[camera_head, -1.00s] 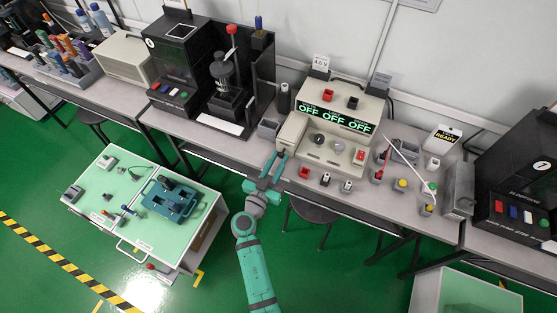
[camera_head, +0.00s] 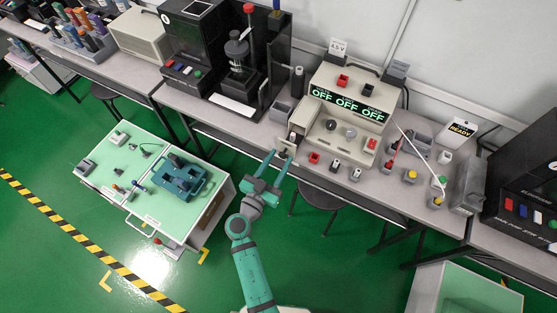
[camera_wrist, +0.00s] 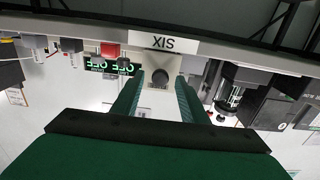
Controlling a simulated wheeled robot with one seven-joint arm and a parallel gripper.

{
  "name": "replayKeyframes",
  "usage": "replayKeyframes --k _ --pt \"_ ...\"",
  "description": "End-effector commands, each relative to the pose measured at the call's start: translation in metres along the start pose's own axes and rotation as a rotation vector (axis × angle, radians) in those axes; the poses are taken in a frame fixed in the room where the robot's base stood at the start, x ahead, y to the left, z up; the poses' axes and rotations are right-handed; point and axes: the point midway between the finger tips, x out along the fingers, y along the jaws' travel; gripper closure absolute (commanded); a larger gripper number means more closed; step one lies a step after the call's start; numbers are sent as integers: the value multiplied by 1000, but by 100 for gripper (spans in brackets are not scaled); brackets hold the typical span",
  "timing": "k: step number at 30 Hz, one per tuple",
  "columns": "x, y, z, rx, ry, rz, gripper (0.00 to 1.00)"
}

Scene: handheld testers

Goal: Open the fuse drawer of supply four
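The beige power supply (camera_head: 352,82) stands on the bench with a green display reading OFF several times. At its left end, a small fuse drawer front (camera_head: 285,146) stands out toward me, with a dark gap behind it. My gripper (camera_head: 279,157) is just in front of this drawer front. In the wrist view, which is upside down, a dark round knob (camera_wrist: 162,78) lies between the green fingers of my gripper (camera_wrist: 160,80), with a small gap on each side. The drawer's inside is mostly hidden.
A label reading SIX (camera_wrist: 163,42) is on the bench edge. Red, black and white small parts, such as a red block (camera_head: 313,158), lie in front of the supply. A black tester (camera_head: 225,60) stands to the left. A stool (camera_head: 320,196) is below the bench; a green-topped cart (camera_head: 130,165) stands left.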

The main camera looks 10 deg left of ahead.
Motion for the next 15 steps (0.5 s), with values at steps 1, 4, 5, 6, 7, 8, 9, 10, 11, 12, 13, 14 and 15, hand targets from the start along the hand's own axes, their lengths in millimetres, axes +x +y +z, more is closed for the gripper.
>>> replayKeyframes --k 1,4,5,6,7,8,9,10,11,12,13,14,15 --pt "0 0 0 0 0 0 60" --pt "0 0 0 0 0 0 60" --pt "-1 0 0 0 0 0 60" --pt "-3 0 0 0 0 0 60" --pt "-6 0 0 0 0 -1 60" --pt "-9 0 0 -1 0 -2 60" --pt "-13 0 0 -1 -1 -2 60" --pt "-18 0 1 -1 -2 -1 60" --pt "-23 0 1 -1 -2 -2 60" --pt "-30 0 1 -1 -2 -3 60" --pt "-36 -1 1 -1 -1 -4 60" --pt "-42 0 1 -1 -2 -3 60" --pt "-50 0 1 -1 -2 -4 60"
